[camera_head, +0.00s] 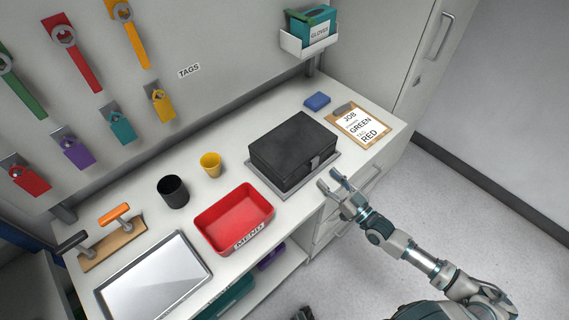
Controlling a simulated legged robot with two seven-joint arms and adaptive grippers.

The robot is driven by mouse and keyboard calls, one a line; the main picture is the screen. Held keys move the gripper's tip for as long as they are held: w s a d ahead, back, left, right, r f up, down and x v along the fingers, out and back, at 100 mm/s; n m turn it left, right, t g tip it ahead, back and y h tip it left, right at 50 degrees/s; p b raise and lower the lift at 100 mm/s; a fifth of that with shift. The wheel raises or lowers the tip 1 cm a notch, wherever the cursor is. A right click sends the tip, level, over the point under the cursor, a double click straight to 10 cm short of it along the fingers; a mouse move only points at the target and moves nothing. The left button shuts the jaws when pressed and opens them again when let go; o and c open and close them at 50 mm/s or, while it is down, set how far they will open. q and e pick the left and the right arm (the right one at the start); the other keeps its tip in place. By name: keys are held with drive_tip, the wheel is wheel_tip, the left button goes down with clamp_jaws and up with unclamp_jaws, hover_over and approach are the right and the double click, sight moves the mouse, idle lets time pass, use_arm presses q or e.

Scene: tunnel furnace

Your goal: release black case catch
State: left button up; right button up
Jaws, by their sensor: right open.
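A black case (290,146) with its lid down sits on a grey mat (333,163) on the white workbench. Its grey catch (315,163) is on the front face, towards the right side. I cannot tell from this view whether the catch is fastened. My right gripper (329,181) is open and empty, just in front of the case and a little right of and below the catch. It appears apart from the case.
A red tray (235,219), yellow cup (211,164) and black cup (173,191) stand left of the case. A clipboard (376,132) and blue block (317,101) lie to its right and behind. A pegboard with tools and tags (110,75) rises behind.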

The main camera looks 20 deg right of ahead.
use_arm(q)
drive_tip(key=shift+w+r+p, duration=0.55)
drive_tip(key=shift+r+p, duration=0.35)
use_arm(e)
drive_tip(key=v, duration=0.5)
drive_tip(key=shift+s, duration=0.4)
use_arm(q)
drive_tip(key=shift+s, duration=0.1)
use_arm(e)
drive_tip(key=shift+d, duration=0.1)
